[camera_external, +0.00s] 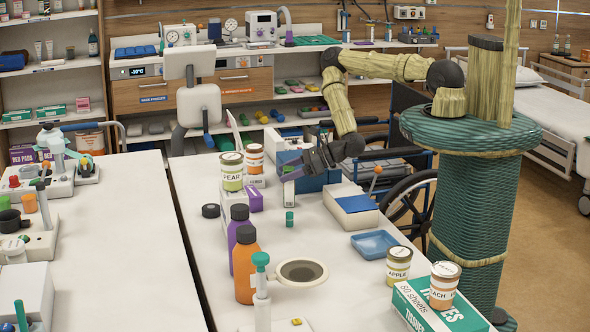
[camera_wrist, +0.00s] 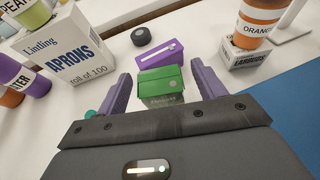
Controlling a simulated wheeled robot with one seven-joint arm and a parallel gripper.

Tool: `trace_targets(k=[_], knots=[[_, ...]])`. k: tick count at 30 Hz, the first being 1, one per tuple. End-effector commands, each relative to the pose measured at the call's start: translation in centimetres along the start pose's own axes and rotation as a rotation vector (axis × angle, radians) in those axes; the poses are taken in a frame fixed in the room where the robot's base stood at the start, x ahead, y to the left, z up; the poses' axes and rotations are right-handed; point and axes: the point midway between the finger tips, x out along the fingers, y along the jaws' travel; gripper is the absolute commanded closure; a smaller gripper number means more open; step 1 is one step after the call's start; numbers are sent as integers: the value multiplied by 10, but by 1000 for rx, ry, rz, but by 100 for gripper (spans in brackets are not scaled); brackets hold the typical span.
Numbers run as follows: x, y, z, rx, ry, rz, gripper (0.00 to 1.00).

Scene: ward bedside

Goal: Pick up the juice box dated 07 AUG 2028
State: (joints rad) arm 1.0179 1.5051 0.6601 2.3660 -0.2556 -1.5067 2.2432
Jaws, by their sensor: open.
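A small green box (camera_wrist: 160,84), which looks like a juice box, stands between the purple fingers of my gripper (camera_wrist: 160,92) in the wrist view. The fingers are open, one on each side of it, with a gap visible on both sides. Its lettering is too blurred to read a date. A purple box (camera_wrist: 159,51) lies just beyond it, its print also unreadable; it shows in the external view (camera_external: 254,198) too. In the external view my gripper (camera_external: 288,172) is low over the table, right of the purple box.
An aprons box (camera_wrist: 66,56) stands left of the fingers, with a pear jar (camera_external: 232,171) on it. An orange-labelled jar (camera_wrist: 256,22) stands on a small box (camera_wrist: 243,55) at the right. A black roll (camera_wrist: 141,36) lies beyond the purple box. A blue tray (camera_external: 375,244) lies nearer.

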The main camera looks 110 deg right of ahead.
Motion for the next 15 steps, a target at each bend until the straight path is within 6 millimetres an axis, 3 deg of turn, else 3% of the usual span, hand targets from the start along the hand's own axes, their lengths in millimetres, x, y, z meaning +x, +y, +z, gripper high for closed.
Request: trace_targets(k=[4, 5, 15], knots=[[0, 0, 0, 0, 0, 0, 31], [0, 0, 0, 0, 0, 0, 35], [0, 0, 1, 0, -1, 0, 99]])
